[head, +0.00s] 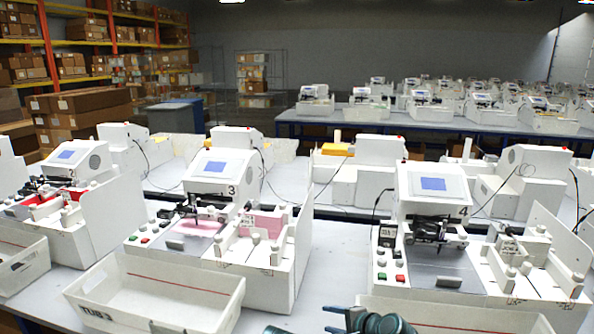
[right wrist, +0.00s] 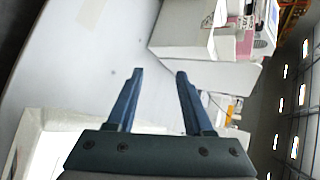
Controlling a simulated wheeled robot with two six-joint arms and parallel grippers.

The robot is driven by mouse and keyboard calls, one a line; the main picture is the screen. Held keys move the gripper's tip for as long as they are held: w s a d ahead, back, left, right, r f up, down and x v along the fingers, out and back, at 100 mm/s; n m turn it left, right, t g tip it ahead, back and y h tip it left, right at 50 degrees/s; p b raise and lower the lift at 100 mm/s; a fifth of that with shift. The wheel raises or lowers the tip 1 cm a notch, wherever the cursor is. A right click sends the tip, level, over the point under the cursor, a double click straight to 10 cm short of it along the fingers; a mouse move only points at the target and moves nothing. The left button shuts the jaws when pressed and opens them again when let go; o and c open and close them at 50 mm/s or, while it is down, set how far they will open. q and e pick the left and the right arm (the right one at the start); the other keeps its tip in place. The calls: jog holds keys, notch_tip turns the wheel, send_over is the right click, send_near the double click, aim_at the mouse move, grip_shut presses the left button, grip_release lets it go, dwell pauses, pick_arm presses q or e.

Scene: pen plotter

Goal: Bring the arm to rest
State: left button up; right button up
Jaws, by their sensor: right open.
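My right gripper (head: 345,320) shows at the bottom edge of the head view, partly cut off, in front of the gap between plotter station 3 (head: 222,172) and plotter station 4 (head: 432,190). In the right wrist view its two blue fingers (right wrist: 160,73) stand apart with nothing between them. Past the fingertips is bare pale table top (right wrist: 110,45). The left gripper cannot be made out in the head view.
A white tub marked TUB 3 (head: 160,298) stands at the front left, and another white tub (head: 460,318) at the front right, close to my right gripper. A white panel (right wrist: 195,75) of a machine is near the fingers in the wrist view.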

jog(key=s+a+f+n+g+h, duration=0.2)
jog(key=s+a+f+n+g, duration=0.45)
jog(key=s+n, duration=0.2)
jog(key=s+d+f+n+g+h, duration=0.3)
jog(key=s+n+h, duration=0.3)
jog(key=s+n, duration=0.3)
jog(key=shift+d+f, duration=0.2)
jog(key=shift+d, duration=0.05)
dwell(0.8)
